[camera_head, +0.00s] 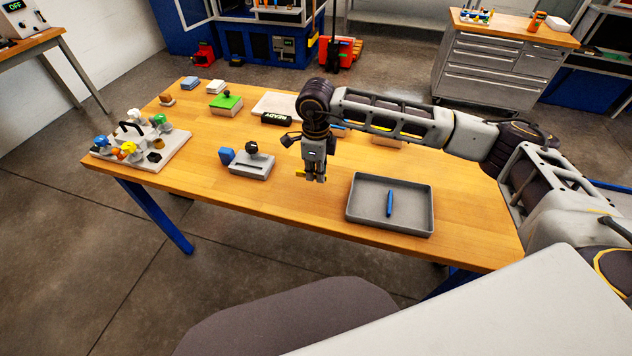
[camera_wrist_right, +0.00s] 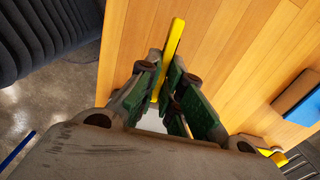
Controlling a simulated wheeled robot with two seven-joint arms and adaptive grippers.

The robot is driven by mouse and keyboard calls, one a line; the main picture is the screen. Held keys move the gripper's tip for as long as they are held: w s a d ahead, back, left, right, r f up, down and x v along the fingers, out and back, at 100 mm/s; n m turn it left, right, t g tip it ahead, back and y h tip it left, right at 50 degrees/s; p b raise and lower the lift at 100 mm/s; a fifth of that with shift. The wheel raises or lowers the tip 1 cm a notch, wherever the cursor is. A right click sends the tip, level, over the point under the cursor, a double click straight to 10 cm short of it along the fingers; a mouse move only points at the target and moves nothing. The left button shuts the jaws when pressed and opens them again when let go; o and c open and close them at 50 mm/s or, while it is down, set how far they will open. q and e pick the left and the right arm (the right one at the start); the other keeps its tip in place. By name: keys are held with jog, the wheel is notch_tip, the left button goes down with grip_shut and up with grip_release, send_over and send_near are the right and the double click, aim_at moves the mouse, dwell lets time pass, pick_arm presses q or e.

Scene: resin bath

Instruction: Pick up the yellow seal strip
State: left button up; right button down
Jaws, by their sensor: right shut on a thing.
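The yellow seal strip (camera_wrist_right: 172,52) is a thin bright bar between the green-padded fingers of my right gripper (camera_wrist_right: 172,100) in the wrist view. One end sticks out past the fingertips; the other is hidden between the fingers. In the head view, a small yellow end of the strip (camera_head: 300,174) shows beside my right gripper (camera_head: 314,179), which points down over the wooden table, left of the grey tray. My right gripper is shut on the strip. I cannot tell whether the strip touches the table. My left gripper is in neither view.
The grey tray (camera_head: 364,218) holds a blue pen-like piece (camera_head: 390,203). A rack (camera_head: 176,147) with coloured knobs is at the far left. The front table strip is clear.

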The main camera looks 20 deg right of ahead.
jog(key=shift+r, duration=1)
